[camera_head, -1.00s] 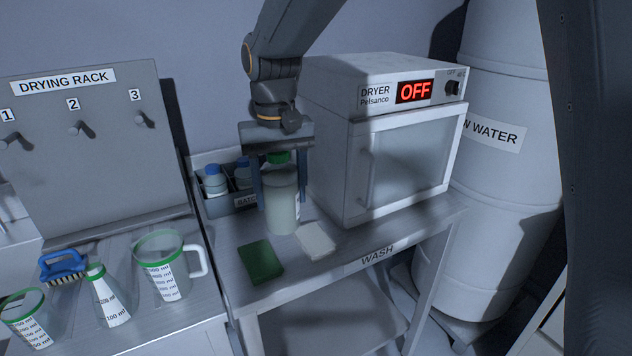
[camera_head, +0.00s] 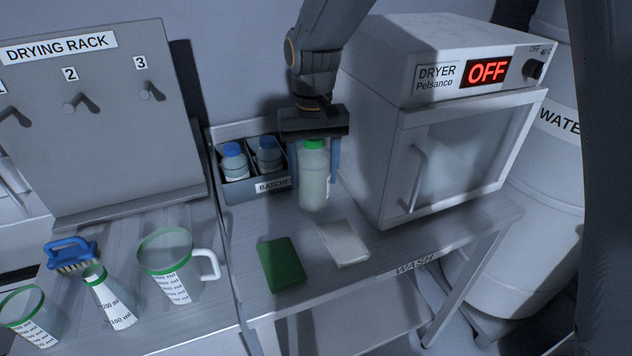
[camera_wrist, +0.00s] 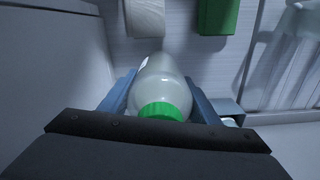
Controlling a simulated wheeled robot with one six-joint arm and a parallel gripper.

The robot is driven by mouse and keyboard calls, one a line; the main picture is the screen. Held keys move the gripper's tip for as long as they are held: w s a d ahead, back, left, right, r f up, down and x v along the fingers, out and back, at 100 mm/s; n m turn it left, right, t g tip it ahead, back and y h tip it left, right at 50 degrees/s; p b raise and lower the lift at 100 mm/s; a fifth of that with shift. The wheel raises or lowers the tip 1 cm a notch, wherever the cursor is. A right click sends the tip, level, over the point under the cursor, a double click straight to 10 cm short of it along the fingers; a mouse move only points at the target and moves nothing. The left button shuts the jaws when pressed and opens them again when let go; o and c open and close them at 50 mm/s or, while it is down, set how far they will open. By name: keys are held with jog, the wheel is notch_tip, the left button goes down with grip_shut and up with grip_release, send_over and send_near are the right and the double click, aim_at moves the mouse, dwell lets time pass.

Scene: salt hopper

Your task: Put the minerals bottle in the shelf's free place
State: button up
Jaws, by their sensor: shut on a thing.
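A pale translucent bottle with a green cap (camera_head: 314,183) is held upright in my gripper (camera_head: 315,172). Its label is turned away and I cannot read a name on it. The gripper's blue fingers close on the bottle's two sides; in the wrist view the same bottle (camera_wrist: 163,85) sits between them. I cannot tell whether its base touches the wash table. A grey rack labelled "BATCHE…" (camera_head: 235,192) stands left of the bottle. It holds two blue-capped bottles (camera_head: 234,162) in its left and middle parts. Its right end is partly hidden behind my gripper and the held bottle.
The white dryer (camera_head: 395,170) stands close on the right and reads OFF. A green sponge (camera_head: 281,265) and a white block (camera_head: 343,244) lie in front on the wash table (camera_head: 420,240). A measuring jug (camera_head: 170,265), flask and brush stand at left, below the drying rack (camera_head: 95,130).

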aim_at(314, 186)
jog(key=shift+f+p, duration=0.45)
jog(key=shift+f, duration=1.35)
jog(key=shift+f, duration=0.1)
jog(key=o, duration=1.5)
jog(key=shift+d, duration=0.1)
